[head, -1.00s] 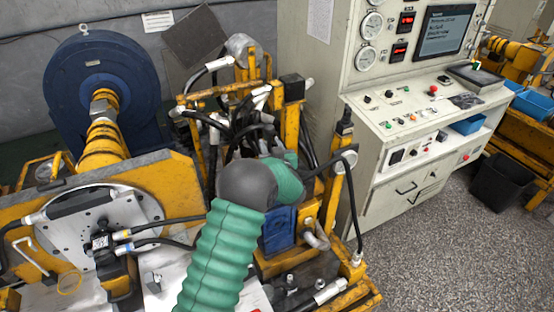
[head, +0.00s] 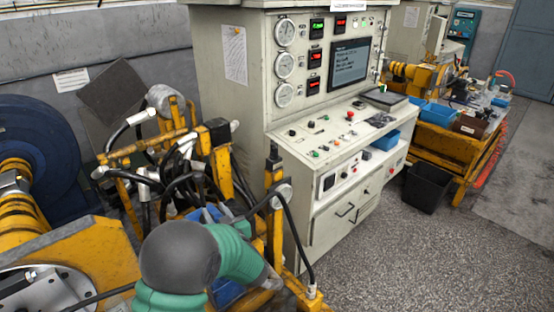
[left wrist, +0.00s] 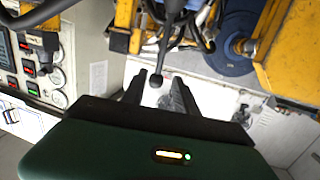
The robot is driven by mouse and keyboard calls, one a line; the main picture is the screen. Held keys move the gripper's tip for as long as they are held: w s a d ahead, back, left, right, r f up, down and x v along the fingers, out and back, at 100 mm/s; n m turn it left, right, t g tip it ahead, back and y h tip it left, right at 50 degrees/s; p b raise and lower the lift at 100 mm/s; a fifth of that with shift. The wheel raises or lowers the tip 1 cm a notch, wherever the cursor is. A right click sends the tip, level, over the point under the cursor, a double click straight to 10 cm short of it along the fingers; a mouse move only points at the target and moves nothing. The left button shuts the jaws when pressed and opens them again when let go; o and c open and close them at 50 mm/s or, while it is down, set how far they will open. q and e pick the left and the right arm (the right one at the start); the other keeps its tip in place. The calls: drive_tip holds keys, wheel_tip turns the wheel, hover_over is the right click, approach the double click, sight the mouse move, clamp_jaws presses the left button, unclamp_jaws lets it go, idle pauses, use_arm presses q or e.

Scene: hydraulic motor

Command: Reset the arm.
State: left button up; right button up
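My left arm, in a green ribbed sleeve with a dark round elbow, is bent at the bottom of the head view, in front of the yellow hose rack (head: 133,150). Its far end points down to the right, and its fingers cannot be made out there. In the left wrist view my left gripper (left wrist: 157,86) has its two dark fingers spread apart, with nothing held between them. A black hose or rod with a rounded end (left wrist: 157,79) shows in line with the gap, apparently beyond the fingers. My right gripper is in neither view.
The control cabinet (head: 240,110) with gauges and a screen (head: 349,62) stands behind the rack. A blue wheel (head: 35,140) and yellow machine frame (head: 85,255) are at left. A black bin (head: 428,186) stands by a yellow bench (head: 440,145). Floor at right is clear.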

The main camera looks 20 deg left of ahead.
use_arm(q)
drive_tip(key=s+d+f+m+g+h, duration=0.1)
drive_tip(key=s+d+f+m+h, duration=0.15)
drive_tip(key=d+h, duration=0.45)
drive_tip(key=s+d+f+m+h, duration=0.2)
drive_tip(key=d+f+m+h, duration=0.2)
drive_tip(key=d, duration=0.6)
drive_tip(key=s+d+f+m+g+h, duration=0.1)
drive_tip(key=s+f+m+g, duration=0.1)
drive_tip(key=s, duration=0.7)
drive_tip(key=s+d+f+m+g+h, duration=0.1)
drive_tip(key=s+g, duration=0.4)
drive_tip(key=s, duration=0.5)
wheel_tip(320, 180, down, 2)
drive_tip(key=shift+s+d+f+m, duration=0.25)
drive_tip(key=shift+d+m, duration=0.1)
drive_tip(key=shift+d, duration=0.25)
